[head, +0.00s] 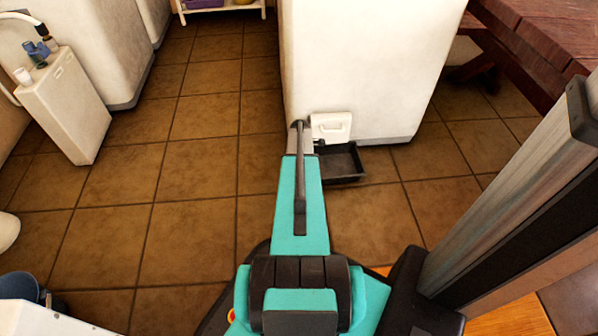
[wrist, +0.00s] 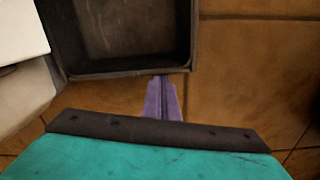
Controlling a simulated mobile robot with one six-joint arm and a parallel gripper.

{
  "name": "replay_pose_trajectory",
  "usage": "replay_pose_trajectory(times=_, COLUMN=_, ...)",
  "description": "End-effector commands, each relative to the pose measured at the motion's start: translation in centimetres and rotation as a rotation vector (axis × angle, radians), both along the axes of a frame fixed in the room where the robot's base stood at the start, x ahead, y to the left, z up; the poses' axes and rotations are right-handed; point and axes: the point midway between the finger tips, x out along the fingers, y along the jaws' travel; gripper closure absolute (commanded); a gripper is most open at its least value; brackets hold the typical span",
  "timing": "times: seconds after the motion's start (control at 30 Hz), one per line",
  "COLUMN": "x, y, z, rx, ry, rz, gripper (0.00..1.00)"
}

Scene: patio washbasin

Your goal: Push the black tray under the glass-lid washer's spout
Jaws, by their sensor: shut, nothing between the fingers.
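The black tray (head: 341,163) lies on the tiled floor in front of a white appliance (head: 362,60), beside my arm in the head view. Its near part fills the top left of the wrist view (wrist: 122,30), and it looks empty. A white hatch (head: 331,127) with a handle hole is low on the appliance's front, just behind the tray. I cannot make out a spout or glass lid. My gripper (wrist: 161,80) is shut and empty, low at the tray's near rim; I cannot tell if it touches. My arm hides it in the head view.
Open brown tile floor lies left of my arm. A white cabinet (head: 63,108) with small bottles and more white appliances (head: 85,45) stand at the left. A wooden table (head: 535,40) is at the right, and a white shelf (head: 222,12) at the back.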

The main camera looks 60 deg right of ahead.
Motion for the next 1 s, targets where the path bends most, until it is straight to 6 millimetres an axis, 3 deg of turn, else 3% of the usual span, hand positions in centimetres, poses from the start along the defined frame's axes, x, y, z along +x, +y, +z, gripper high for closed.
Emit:
replay_pose_trajectory(times=0.37, x=0.0, y=0.0, z=1.5, rx=-0.001, ry=0.000, rz=-0.001, gripper=1.00)
replay_pose_trajectory(times=1.0, x=-0.1, y=0.0, z=11.3, rx=-0.002, ry=-0.001, rz=0.000, gripper=1.00)
